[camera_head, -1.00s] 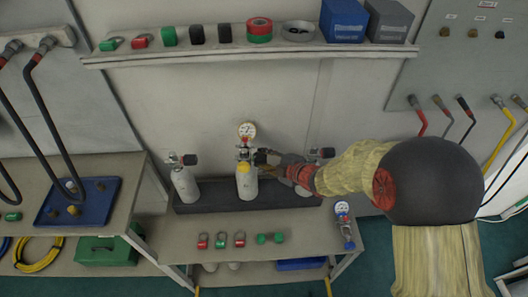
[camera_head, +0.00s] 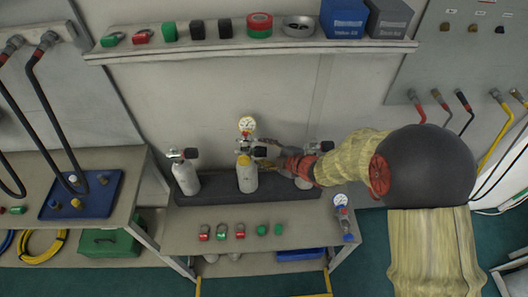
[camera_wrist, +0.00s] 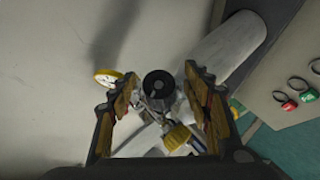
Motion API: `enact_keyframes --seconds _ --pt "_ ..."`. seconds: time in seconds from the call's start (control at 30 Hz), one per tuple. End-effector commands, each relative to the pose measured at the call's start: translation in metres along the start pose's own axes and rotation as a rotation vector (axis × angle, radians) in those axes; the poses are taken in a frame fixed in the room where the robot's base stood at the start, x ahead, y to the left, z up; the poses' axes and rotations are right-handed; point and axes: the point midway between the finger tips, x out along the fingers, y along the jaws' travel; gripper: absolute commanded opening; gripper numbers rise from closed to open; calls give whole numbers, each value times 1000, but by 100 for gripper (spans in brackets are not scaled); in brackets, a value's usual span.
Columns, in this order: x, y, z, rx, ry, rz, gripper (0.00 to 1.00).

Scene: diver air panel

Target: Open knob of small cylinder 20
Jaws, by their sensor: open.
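The middle small cylinder (camera_head: 247,182) is pale with a yellow collar and stands upright, with a round pressure gauge (camera_head: 247,125) above its valve. Its black knob (camera_head: 260,152) points right, towards my gripper (camera_head: 272,153). My gripper is open, with its fingers apart just right of the knob. In the wrist view the round black knob (camera_wrist: 159,85) is seen end-on between the two open fingers (camera_wrist: 160,95), and neither finger visibly touches it. The gauge (camera_wrist: 107,77) is left of it. I cannot read any number on the cylinder.
Another small cylinder (camera_head: 186,178) stands to the left. A third, with a black knob (camera_head: 327,146), is on the right, partly hidden by my arm. Padlocks (camera_head: 222,232) and a loose gauge (camera_head: 340,200) lie on the bench front. A shelf (camera_head: 190,53) runs above.

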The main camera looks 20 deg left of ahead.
Motion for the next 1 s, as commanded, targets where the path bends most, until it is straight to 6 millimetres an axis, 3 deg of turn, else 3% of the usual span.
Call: enact_keyframes --seconds 0.2,0.33,0.7,1.0 --pt "-2 0 0 0 0 0 49" --pt "-13 0 1 1 -1 1 49" --pt "-85 1 1 0 -2 3 49" --pt "-118 0 0 0 -1 0 49"
